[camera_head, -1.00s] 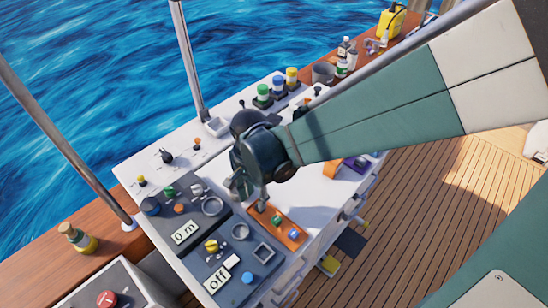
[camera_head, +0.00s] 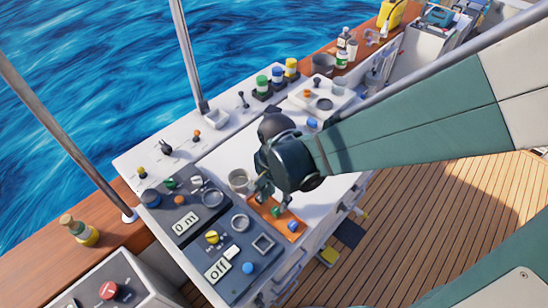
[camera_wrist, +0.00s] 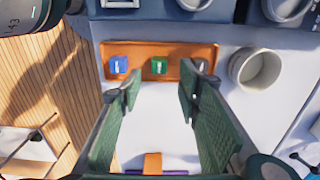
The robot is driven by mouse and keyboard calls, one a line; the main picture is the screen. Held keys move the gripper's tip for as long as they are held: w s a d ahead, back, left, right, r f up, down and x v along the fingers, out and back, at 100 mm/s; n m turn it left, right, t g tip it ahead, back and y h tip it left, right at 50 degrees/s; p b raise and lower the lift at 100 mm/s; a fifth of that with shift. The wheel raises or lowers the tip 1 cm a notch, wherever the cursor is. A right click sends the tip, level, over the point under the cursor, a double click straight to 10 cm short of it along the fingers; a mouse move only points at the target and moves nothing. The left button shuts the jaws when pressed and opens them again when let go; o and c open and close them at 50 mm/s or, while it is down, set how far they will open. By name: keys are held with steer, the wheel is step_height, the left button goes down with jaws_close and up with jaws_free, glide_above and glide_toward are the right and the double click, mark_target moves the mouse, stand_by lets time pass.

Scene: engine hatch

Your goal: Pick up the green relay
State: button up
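The green relay (camera_wrist: 159,66) is a small block in the middle of an orange tray (camera_wrist: 139,49) in the wrist view. A blue relay (camera_wrist: 119,65) sits to its left and a grey one (camera_wrist: 200,65) to its right, partly behind a finger. In the head view the green relay (camera_head: 278,211) shows just beyond my fingertips, with the blue relay (camera_head: 293,226) beside it. My gripper (camera_wrist: 160,92) is open and empty. In the wrist view its fingers lie to either side of the green relay's line. Their exact height above the tray is hard to tell.
A grey cup (camera_wrist: 258,68) stands close to the tray; it also shows in the head view (camera_head: 238,178). A dark control panel (camera_head: 222,262) with knobs adjoins the tray. The white surface in front of the tray holds an orange and purple item (camera_wrist: 153,164).

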mark_target(276, 210)
steer(key=shift+f, duration=0.8)
steer(key=shift+f, duration=0.1)
steer(key=shift+s+f+b, duration=0.1)
steer(key=shift+f+b, duration=0.4)
steer(key=shift+f, duration=2)
steer(key=shift+c, duration=0.7)
steer(key=c, duration=0.8)
